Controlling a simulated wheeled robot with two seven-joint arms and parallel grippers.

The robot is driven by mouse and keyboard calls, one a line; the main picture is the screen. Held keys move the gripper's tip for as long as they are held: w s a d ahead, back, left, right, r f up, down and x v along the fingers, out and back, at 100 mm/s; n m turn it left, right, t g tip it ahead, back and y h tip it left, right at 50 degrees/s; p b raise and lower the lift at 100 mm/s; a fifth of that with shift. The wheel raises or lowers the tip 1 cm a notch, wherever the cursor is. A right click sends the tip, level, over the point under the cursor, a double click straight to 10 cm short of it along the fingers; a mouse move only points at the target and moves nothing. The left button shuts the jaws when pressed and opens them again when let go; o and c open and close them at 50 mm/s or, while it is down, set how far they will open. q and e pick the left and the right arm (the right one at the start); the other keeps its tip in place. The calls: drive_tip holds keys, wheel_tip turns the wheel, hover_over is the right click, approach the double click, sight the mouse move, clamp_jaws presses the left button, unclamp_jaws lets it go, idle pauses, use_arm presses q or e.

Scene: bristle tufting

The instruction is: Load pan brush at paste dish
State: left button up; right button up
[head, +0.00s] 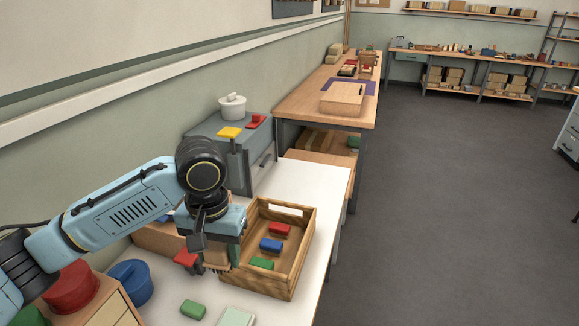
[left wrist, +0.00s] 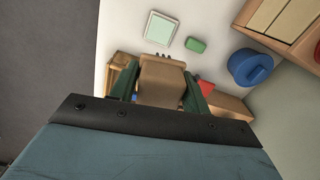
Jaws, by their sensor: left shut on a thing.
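My left gripper (head: 212,256) is shut on a tan wooden block with dark bristles, which I take to be the pan brush. In the left wrist view the brush (left wrist: 162,80) sits between the green fingers, its bristles at the far end. In the head view the gripper mostly hides it, with bristles showing below. A pale green square dish (head: 237,317), likely the paste dish, lies on the white table, cut by the bottom edge. It shows whole in the left wrist view (left wrist: 161,28), beyond the bristles. The brush appears apart from the dish. My right gripper is not in view.
A wooden crate (head: 299,245) with red, blue and green blocks stands right beside the gripper. A green block (head: 193,309) lies left of the dish. A blue pot (head: 130,283) and red pot (head: 72,287) are at left. The white table (head: 318,178) is bare behind the crate.

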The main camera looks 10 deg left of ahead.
use_arm(q)
drive_tip(key=shift+w+f+p, duration=0.1)
drive_tip(key=shift+p, duration=0.3)
drive_tip(key=shift+m, duration=0.8)
drive_tip(key=f+p, duration=0.1)
drive_tip(key=f, duration=0.5)
drive_tip(key=f+p, duration=0.1)
drive_tip(key=f, duration=0.5)
drive_tip(key=f+p, duration=0.1)
drive_tip(key=f, duration=0.5)
drive_tip(key=shift+s+a+f+p, duration=0.1)
drive_tip(key=shift+s+p, duration=0.15)
drive_tip(key=shift+p, duration=0.05)
drive_tip(key=shift+f, duration=0.7)
drive_tip(key=shift+p, duration=0.5)
drive_tip(key=shift+f, duration=0.5)
